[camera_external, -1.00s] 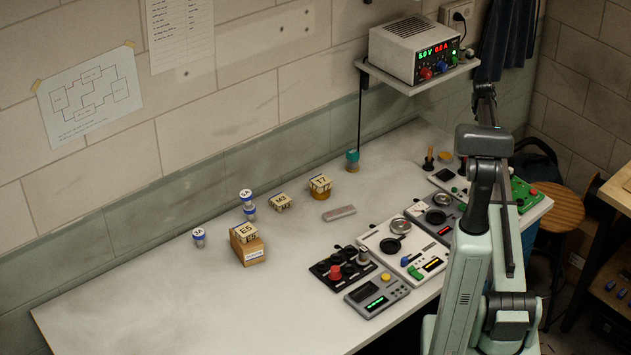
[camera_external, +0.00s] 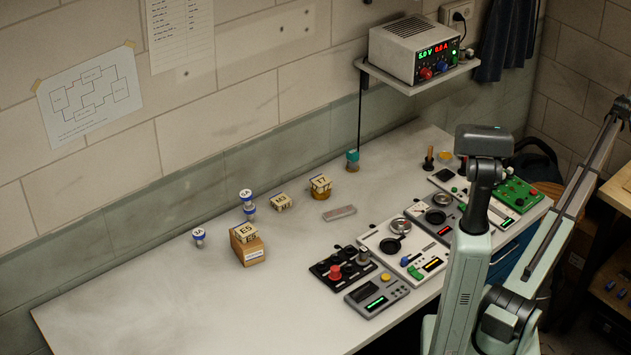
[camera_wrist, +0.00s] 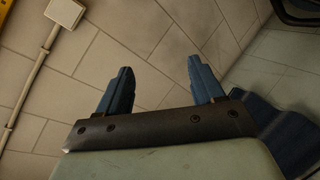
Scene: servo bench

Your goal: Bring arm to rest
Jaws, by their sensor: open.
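My gripper (camera_wrist: 157,80) shows in the wrist view with two blue fingers set wide apart. It is open, with nothing between the fingers. Behind the fingers is a tiled surface, so no bench object is near them. In the external view my arm rises at the right front of the bench (camera_external: 170,300), and its forearm slants up to the right edge of the picture. The gripper itself cannot be made out in the external view.
Several control panels, including a white one (camera_external: 385,247), line the bench's right side. A cardboard box (camera_external: 248,252) and small labelled pieces stand farther left. A power supply (camera_external: 410,50) sits on a wall shelf (camera_external: 415,82). The bench's front left is clear.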

